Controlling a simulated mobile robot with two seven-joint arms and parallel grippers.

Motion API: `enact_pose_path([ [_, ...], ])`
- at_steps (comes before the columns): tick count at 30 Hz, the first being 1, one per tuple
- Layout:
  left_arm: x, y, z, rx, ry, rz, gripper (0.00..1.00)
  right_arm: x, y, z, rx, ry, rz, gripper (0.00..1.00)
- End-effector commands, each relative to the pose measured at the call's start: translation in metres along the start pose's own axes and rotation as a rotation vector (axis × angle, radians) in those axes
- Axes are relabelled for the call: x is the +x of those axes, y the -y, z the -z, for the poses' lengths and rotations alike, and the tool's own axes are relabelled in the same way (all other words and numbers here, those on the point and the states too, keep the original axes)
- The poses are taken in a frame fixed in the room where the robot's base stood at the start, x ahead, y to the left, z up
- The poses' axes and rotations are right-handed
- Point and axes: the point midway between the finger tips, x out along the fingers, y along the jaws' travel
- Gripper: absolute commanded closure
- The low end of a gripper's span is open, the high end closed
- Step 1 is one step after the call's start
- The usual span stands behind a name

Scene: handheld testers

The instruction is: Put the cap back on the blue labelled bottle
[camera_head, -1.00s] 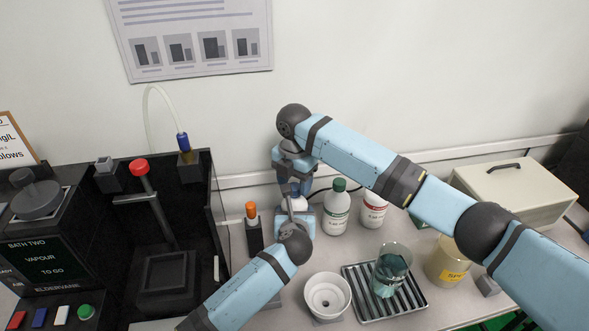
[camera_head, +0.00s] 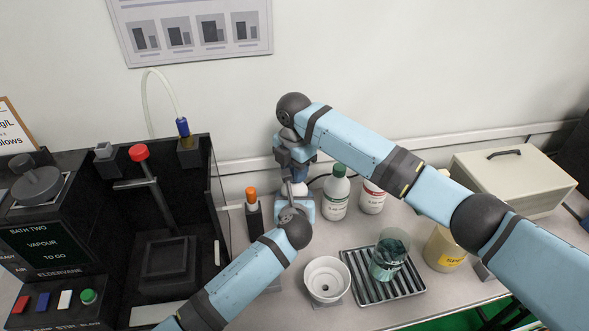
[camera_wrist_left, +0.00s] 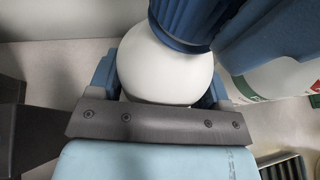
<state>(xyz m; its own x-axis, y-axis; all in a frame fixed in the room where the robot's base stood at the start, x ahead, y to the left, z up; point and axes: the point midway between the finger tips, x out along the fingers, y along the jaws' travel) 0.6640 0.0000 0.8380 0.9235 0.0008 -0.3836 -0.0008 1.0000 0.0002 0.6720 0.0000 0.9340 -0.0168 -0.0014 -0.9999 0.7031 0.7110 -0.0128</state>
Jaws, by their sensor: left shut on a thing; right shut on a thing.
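A white round-shouldered bottle (camera_head: 299,189) is between the fingers of my left gripper (camera_head: 298,199), which is shut on it. In the left wrist view the bottle (camera_wrist_left: 160,75) fills the space between the two blue fingers. No label shows, so I cannot confirm it is the blue labelled one. My right gripper (camera_head: 297,178) is directly above, pointing down over the bottle's top.
A green-capped bottle (camera_head: 336,199) and a red-labelled bottle (camera_head: 372,198) stand close at the right. An orange-topped tester (camera_head: 252,212) stands at the left. A white bowl (camera_head: 327,281), a ribbed tray (camera_head: 405,287) with a beaker (camera_head: 389,256), and a yellow-labelled jar (camera_head: 443,250) are in front.

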Motion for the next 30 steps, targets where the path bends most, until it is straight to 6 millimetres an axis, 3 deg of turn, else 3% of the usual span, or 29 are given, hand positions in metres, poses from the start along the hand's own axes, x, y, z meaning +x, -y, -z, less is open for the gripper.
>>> enact_pose_path([
  [3,0.0,0.001,-0.001,0.0,0.002,0.001,0.94,0.0,0.0,0.001,0.093,0.0,-0.001,0.95],
  [11,0.0,0.001,-0.001,0.0,0.002,0.002,0.94,-0.001,0.0,0.0,0.105,0.0,-0.001,0.96],
  [12,-0.001,0.001,-0.001,0.0,0.002,0.002,0.94,-0.001,0.0,0.0,0.104,0.0,-0.001,0.6],
  [15,0.0,0.001,-0.001,0.0,0.002,0.002,0.94,-0.001,0.0,0.0,0.104,0.0,-0.001,0.42],
  [24,0.0,0.001,-0.001,0.0,0.002,0.001,0.94,-0.003,0.0,0.0,0.103,0.0,-0.001,0.42],
  [30,0.0,0.0,-0.001,0.0,0.002,0.001,0.94,-0.023,0.0,0.0,0.104,0.0,-0.002,0.42],
])
